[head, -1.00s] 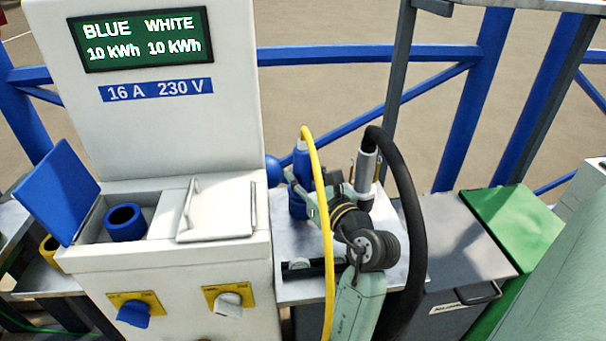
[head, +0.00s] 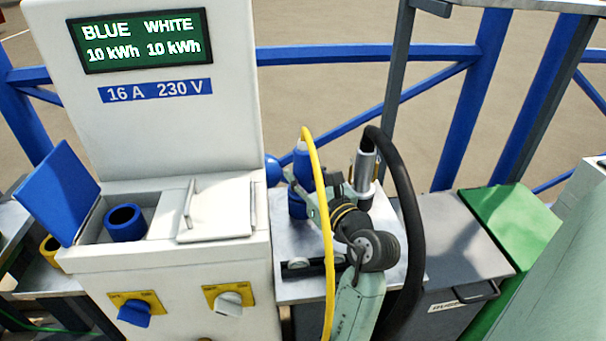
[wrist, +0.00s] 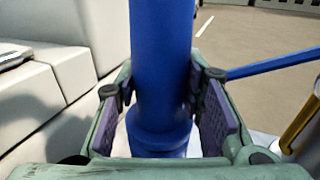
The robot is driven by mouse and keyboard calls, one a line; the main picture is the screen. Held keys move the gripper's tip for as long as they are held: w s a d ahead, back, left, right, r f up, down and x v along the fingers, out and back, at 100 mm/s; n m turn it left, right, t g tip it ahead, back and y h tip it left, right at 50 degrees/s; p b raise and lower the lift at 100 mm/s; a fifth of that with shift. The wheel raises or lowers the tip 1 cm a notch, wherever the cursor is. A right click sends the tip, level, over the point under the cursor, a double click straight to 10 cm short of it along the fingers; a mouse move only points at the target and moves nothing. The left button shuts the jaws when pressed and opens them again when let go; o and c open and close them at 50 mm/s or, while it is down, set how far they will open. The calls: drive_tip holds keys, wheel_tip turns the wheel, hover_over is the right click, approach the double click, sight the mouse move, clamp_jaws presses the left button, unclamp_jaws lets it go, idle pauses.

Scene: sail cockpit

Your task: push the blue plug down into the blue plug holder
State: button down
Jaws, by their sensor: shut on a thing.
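The blue plug (head: 302,170) stands about upright over the metal shelf right of the power box, a yellow cable rising from its top. My gripper (head: 308,192) is shut on it from the right. In the wrist view the plug (wrist: 160,50) runs between the two finger pads, with a wider blue collar (wrist: 158,128) below. In the head view a blue cup-like piece (head: 297,207) shows under the fingers, at the shelf. It looks like the blue plug holder, but the fingers and cable partly hide the join, so I cannot tell how deep the plug sits.
A black-cabled grey connector (head: 366,160) stands close behind my gripper. The yellow cable (head: 326,240) hangs in front of the shelf (head: 290,290). The white power box (head: 150,262) at left has an open blue lid (head: 60,192) and a blue socket (head: 125,222).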

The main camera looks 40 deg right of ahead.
drive_tip(key=shift+f, duration=0.6)
idle(0.6)
drive_tip(key=c, duration=1.3)
unclamp_jaws()
drive_tip(key=shift+c, duration=0.2)
drive_tip(key=shift+f, duration=0.1)
drive_tip(key=shift+s, duration=0.1)
drive_tip(key=shift+s+a, duration=0.3)
drive_tip(key=shift+s, duration=1.5)
drive_tip(key=shift+s+a, duration=0.35)
drive_tip(key=shift+s, duration=1.4)
drive_tip(key=shift+s+a, duration=0.3)
drive_tip(key=shift+s, duration=1.5)
